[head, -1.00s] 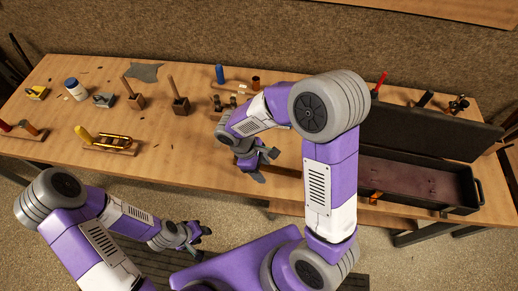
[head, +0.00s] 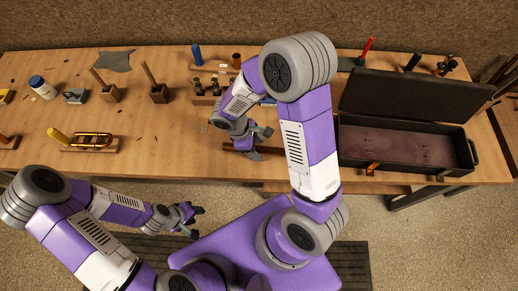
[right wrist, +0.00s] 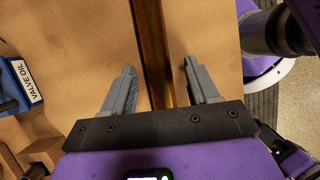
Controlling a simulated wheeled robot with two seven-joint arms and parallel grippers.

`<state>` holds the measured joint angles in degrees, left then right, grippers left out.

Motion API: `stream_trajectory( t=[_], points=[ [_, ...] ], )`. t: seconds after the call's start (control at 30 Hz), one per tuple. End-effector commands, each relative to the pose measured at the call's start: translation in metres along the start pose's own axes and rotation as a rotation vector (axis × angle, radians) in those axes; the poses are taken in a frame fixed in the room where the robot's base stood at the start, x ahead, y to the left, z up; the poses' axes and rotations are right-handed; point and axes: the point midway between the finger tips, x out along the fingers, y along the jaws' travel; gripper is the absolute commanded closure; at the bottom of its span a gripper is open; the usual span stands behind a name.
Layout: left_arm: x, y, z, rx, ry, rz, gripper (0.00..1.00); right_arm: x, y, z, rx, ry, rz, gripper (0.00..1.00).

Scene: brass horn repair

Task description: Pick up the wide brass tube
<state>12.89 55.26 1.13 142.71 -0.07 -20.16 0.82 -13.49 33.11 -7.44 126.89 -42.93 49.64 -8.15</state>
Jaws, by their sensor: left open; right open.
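A long brass-brown tube (right wrist: 153,45) lies on the wooden table and runs between the open fingers of my right gripper (right wrist: 159,68) in the right wrist view. Both fingers stand apart from it, with a gap on each side. My left gripper (head: 190,211) is open and empty, in front of the table edge over the floor.
An open black case (head: 400,150) stands right of my right arm. A blue bin labelled valve oil (right wrist: 20,85) lies left of the gripper in the wrist view. A rack (head: 208,92), a block with brass tubing (head: 90,142) and small tools are on the table's left half.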

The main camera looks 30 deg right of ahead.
Motion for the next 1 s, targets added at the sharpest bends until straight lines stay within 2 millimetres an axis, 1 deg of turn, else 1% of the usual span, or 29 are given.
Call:
stream_trajectory(
  t=[0.07,0.1,0.17,0.4,0.47,0.5,0.87,0.97,1.0],
  points=[
    [0.000,0.000,0.000,0.000,0.000,0.000,0.57,0.000,0.000,0.000,0.000,0.000,0.000,0.41],
    [0.000,0.000,0.000,0.000,0.000,0.000,0.57,-0.001,0.000,0.000,0.000,0.000,0.000,0.42],
    [0.000,0.000,0.000,0.000,0.000,0.000,0.57,-0.001,0.000,0.000,0.001,0.000,0.000,0.51],
    [0.000,0.000,0.000,0.000,0.000,0.000,0.57,-0.001,0.000,0.000,0.001,0.000,0.000,0.88],
    [0.000,0.000,0.000,0.000,0.000,0.000,0.57,-0.001,0.000,0.000,0.001,0.000,0.000,0.97],
    [0.000,0.000,0.000,0.000,0.000,0.000,0.57,-0.001,0.000,0.000,0.001,0.000,0.000,1.00],
    [-0.001,0.000,0.000,0.000,0.000,0.000,0.57,-0.002,0.000,0.000,0.001,0.000,0.000,1.00],
    [-0.004,0.002,0.000,0.000,0.000,0.000,0.57,-0.010,0.000,0.003,0.002,0.002,0.001,1.00],
    [-0.006,0.002,0.000,0.000,0.000,0.000,0.57,-0.015,0.001,0.006,0.003,0.002,0.001,1.00]
  ],
)
